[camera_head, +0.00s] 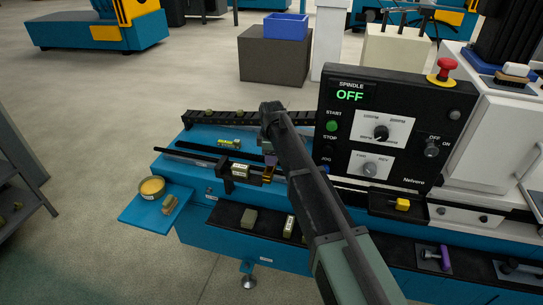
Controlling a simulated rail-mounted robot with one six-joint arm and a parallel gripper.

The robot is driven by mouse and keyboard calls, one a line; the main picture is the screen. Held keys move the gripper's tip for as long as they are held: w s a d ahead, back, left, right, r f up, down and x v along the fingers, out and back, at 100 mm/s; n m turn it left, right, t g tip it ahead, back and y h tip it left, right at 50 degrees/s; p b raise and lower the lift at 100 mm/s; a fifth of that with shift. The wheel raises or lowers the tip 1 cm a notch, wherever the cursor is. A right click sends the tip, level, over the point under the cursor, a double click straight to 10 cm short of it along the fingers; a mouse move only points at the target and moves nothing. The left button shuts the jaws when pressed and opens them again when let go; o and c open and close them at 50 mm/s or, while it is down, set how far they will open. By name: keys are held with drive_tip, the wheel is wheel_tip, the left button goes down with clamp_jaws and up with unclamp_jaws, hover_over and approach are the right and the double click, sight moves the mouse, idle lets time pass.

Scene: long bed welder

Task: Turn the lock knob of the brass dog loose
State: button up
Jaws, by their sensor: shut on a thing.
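The brass dog (267,174) sits on the rail of the blue welder bed, just below the end of my arm. A small purple part (271,160) shows at its top, and I take it to be the lock knob. My gripper (269,152) points down from the wrist onto this part and is shut on it. The fingers are small and dark, partly hidden by my arm, so the exact grip and the knob's angle cannot be made out.
A black block with a pale label (240,171) stands left of the dog. The control panel (385,125), reading spindle OFF, rises close on the right. A blue side shelf (150,207) holds a round yellow tin (152,187). The front tray (228,217) holds several small blocks.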

drive_tip(key=shift+n, duration=0.6)
drive_tip(key=o, duration=0.9)
drive_tip(key=shift+o, duration=0.2)
wheel_tip(320, 180, up, 11)
drive_tip(key=p, duration=1)
drive_tip(key=shift+p, duration=0.4)
drive_tip(key=shift+f, duration=0.1)
